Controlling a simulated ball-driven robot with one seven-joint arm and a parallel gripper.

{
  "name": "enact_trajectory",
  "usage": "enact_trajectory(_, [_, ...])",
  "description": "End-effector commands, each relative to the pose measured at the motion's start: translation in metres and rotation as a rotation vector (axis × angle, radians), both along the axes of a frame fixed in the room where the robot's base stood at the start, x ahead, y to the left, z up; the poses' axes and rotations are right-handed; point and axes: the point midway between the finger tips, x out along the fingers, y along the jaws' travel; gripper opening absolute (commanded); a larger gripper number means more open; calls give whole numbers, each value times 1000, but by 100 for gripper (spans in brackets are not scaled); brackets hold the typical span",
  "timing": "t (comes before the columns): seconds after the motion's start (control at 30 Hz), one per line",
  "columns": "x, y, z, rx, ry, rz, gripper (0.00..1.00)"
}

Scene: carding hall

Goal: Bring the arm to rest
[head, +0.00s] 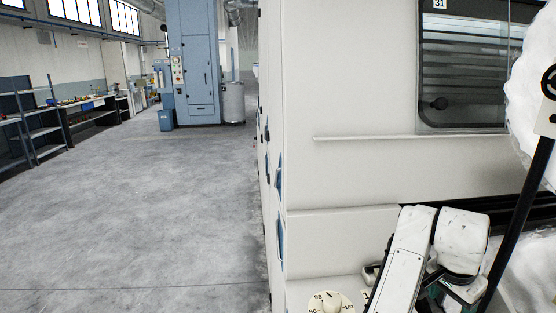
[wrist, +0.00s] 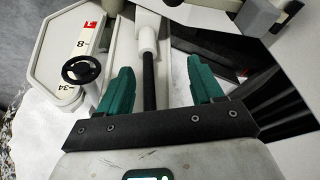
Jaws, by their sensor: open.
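My gripper (wrist: 160,66) shows in the wrist view with its two green fingers spread well apart. Nothing is clamped between them. A white rod with a black lower part (wrist: 148,78) appears in the gap between the fingers; I cannot tell how far beyond them it lies. In the head view my white arm is folded at the lower right, in front of the pale machine (head: 350,80). Only small green parts show there at the bottom edge, and the fingertips cannot be made out.
A black handwheel (wrist: 83,70) and a marked pale panel (wrist: 62,45) are left of my fingers. A dial (head: 331,302), a dark post (head: 522,215) and white fluffy fibre (head: 530,100) are close to my arm. Open grey floor (head: 140,200) lies left, before a blue cabinet (head: 198,70).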

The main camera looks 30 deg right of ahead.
Motion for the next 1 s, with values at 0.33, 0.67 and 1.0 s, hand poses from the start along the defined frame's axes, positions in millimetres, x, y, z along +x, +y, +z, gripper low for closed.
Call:
enact_trajectory(0.33, [2, 31, -53, -175, 149, 559, 66])
enact_trajectory(0.67, [-27, 137, -144, -81, 238, 1159, 66])
enact_trajectory(1.0, [-94, 252, -205, 146, 207, 1564, 66])
